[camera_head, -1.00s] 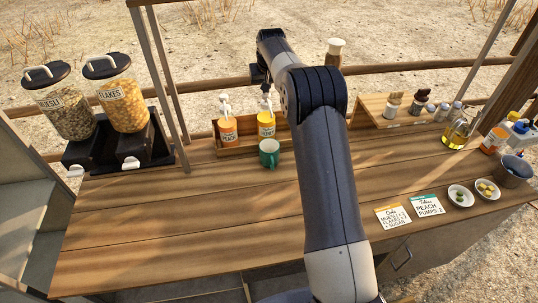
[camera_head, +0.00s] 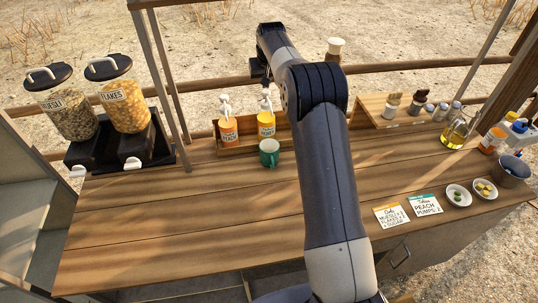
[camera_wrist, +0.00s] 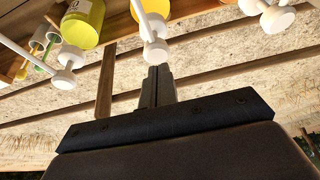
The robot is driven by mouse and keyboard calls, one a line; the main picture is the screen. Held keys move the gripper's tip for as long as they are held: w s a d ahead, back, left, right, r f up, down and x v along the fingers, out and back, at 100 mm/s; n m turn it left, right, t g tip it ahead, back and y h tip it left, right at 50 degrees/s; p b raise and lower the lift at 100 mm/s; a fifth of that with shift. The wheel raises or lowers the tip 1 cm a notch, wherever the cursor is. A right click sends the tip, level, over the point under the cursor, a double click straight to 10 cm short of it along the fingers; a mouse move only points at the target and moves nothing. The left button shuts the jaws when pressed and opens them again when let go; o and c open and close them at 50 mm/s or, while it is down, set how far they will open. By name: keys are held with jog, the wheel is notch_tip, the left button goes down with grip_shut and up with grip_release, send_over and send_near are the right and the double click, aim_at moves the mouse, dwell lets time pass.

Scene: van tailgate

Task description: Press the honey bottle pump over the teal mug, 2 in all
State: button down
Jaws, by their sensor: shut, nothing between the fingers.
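The yellow-orange pump bottle (camera_head: 266,127), which I take as the honey, stands upright in a wooden rack behind the teal mug; its label is too small to read surely. The teal mug (camera_head: 269,155) stands upright on the counter in front of it. My gripper (camera_head: 265,84) is shut and empty, just above that bottle's white pump. In the wrist view my fingertips (camera_wrist: 160,71) lie together beside the white pump head (camera_wrist: 156,53); I cannot tell whether they touch it. The mug's inside is not clear.
An orange peach bottle (camera_head: 228,132) stands left of it in the rack (camera_head: 236,151). Another yellow bottle (camera_wrist: 82,22) shows in the wrist view. Cereal dispensers (camera_head: 128,105) stand at left. Cards (camera_head: 392,215) and small bowls (camera_head: 459,195) lie at right. The front left counter is clear.

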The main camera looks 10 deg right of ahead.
notch_tip(320, 180, up, 6)
dwell(0.5)
